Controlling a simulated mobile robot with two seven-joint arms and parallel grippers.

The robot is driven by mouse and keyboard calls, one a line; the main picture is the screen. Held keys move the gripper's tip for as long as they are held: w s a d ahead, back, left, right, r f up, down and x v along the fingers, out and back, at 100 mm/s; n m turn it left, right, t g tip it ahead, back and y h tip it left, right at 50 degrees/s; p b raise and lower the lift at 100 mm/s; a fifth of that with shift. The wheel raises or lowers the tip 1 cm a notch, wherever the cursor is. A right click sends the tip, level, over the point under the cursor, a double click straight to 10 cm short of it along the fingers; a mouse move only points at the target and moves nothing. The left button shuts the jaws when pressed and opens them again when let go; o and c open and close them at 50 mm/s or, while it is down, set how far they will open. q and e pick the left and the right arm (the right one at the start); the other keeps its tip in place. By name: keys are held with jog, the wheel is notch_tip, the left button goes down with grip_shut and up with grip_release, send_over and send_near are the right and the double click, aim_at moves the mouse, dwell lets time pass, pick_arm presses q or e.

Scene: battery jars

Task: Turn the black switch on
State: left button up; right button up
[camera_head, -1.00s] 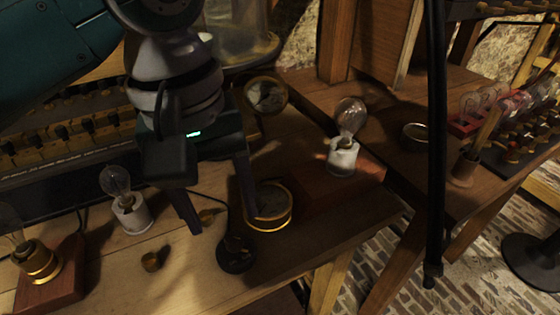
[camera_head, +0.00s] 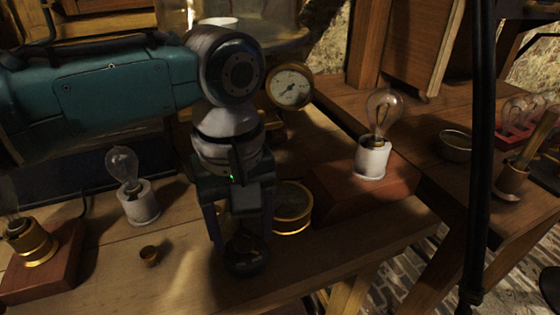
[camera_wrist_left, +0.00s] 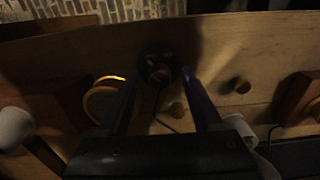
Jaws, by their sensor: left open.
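The black switch (camera_head: 246,256) is a small round black piece on the wooden table near its front edge. In the left wrist view the switch (camera_wrist_left: 157,66) shows just beyond and between the fingertips. My left gripper (camera_head: 241,240) is open and points down over the switch, its fingers on either side in the head view. The fingers hide part of the switch, and I cannot tell whether they touch it. My left gripper also shows in the wrist view (camera_wrist_left: 158,80), with nothing between its fingers. My right gripper is not in view.
A round brass-rimmed gauge (camera_head: 292,207) lies close to the right of my gripper. Bulbs in white sockets stand at left (camera_head: 139,203) and right (camera_head: 371,160). A small brass knob (camera_head: 150,256) is left of the switch. A black vertical pole (camera_head: 481,150) is at right.

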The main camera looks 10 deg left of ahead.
pick_arm(q)
grip_shut()
dwell(0.5)
